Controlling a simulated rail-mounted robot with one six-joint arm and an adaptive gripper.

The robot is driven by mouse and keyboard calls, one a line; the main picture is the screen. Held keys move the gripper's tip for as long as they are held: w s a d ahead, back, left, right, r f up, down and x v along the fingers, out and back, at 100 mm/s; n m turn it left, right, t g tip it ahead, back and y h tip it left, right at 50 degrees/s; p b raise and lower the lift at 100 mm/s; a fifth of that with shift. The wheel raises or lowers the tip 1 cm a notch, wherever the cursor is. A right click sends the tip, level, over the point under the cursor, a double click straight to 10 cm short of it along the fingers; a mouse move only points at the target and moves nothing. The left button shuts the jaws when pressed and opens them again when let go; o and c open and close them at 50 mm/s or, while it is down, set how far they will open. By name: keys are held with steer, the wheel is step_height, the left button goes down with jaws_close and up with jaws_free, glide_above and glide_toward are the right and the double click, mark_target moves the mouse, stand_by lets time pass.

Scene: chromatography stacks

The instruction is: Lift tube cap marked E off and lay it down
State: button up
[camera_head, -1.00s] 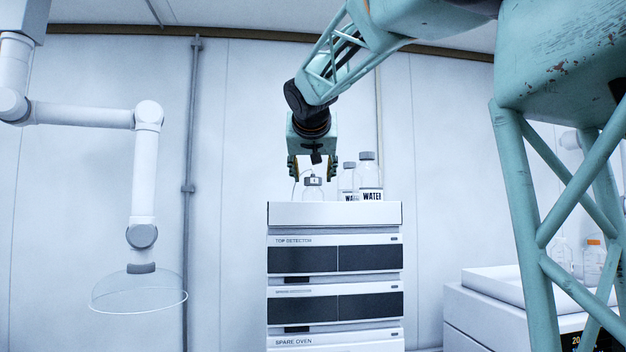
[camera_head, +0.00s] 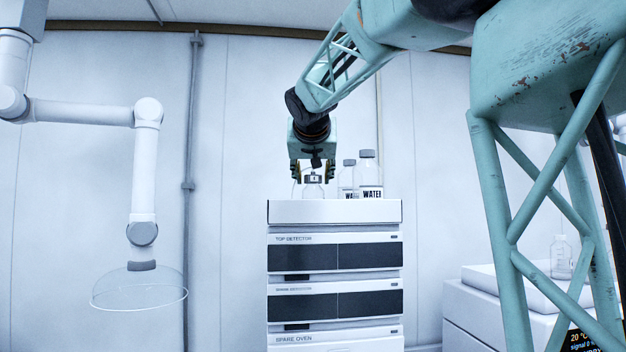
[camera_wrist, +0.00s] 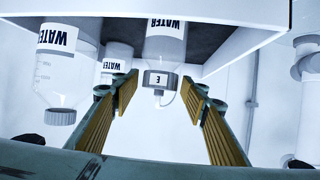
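The cap marked E (camera_wrist: 160,79) is grey with a white label. It sits on a clear bottle marked WATER (camera_wrist: 165,42), with a thin tube curving beside it. In the head view, this bottle (camera_head: 312,190) stands in the tray on top of the instrument stack. My gripper (camera_wrist: 160,93) is open, with one yellow-padded finger on each side of the cap and a visible gap at both. In the head view, my gripper (camera_head: 313,172) points down over this bottle, its fingers at about cap height.
Two WATER bottles (camera_head: 347,180) (camera_head: 369,175) stand just right of the capped bottle. The white tray (camera_head: 334,212) has a raised rim. A jointed white extraction arm (camera_head: 143,200) hangs at left. A bench with glassware (camera_head: 561,258) is at right.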

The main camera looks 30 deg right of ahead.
steer(key=c, duration=0.7)
steer(key=shift+r, duration=0.1)
steer(key=shift+r, duration=4.9)
steer(key=shift+r+p, duration=0.6)
steer(key=shift+r, duration=0.15)
steer(key=shift+r+p, duration=1.35)
steer(key=shift+r, duration=0.4)
